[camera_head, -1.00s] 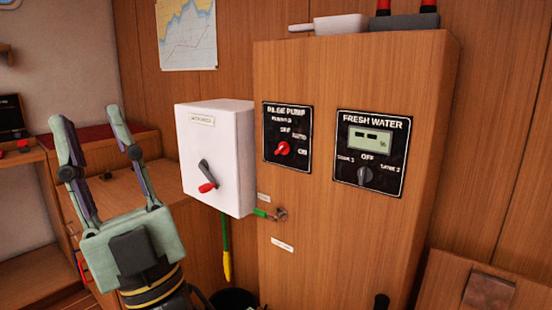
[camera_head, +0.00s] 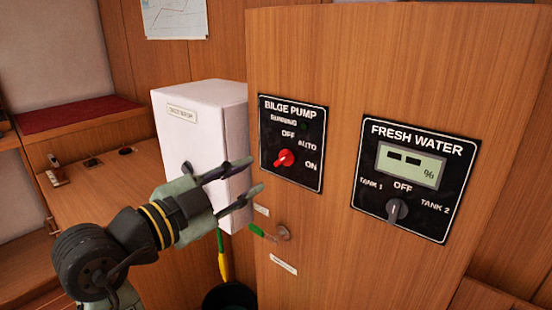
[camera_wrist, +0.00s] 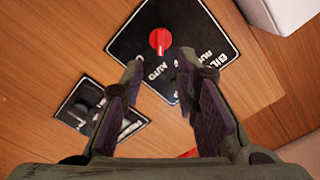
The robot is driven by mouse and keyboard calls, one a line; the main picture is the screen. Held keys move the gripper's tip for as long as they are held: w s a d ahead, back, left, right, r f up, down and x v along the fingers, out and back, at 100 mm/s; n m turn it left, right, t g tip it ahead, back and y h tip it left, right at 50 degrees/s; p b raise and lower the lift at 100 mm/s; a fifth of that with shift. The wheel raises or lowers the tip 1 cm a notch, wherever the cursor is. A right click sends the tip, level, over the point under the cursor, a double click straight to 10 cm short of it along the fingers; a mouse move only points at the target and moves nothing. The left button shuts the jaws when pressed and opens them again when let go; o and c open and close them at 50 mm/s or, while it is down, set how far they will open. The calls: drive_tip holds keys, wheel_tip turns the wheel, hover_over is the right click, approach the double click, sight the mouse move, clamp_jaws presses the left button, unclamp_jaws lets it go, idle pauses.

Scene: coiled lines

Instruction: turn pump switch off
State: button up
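The bilge pump panel (camera_head: 293,178) is a black plate on the wooden cabinet face, marked OFF, AUTO and ON. Its red rotary switch (camera_head: 285,158) sits low in the middle. I cannot clearly tell which mark it points at. My gripper (camera_head: 257,174) is open and empty, just left of the panel, its fingers pointing right. In the wrist view, the red switch (camera_wrist: 160,41) shows beyond the gap between my open fingertips (camera_wrist: 160,63), apart from them. AUTO is readable there; the fingers cover part of the panel.
A white box (camera_head: 200,125) stands left of the panel, behind my gripper. The fresh water panel (camera_head: 415,178) with a grey knob is to the right. A green-handled valve (camera_head: 270,233) is below the bilge panel. A dark bucket (camera_head: 229,298) is on the floor.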

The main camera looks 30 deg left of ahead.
sight(281, 161)
drive_tip(key=w, duration=0.3)
drive_tip(key=w+p, duration=0.1)
drive_tip(key=w, duration=0.1)
drive_tip(key=w+d+p, duration=0.1)
drive_tip(key=w, duration=0.2)
drive_tip(key=shift+w+d, duration=0.1)
drive_tip(key=shift+w, duration=0.2)
drive_tip(key=shift+c, duration=0.5)
clamp_jaws()
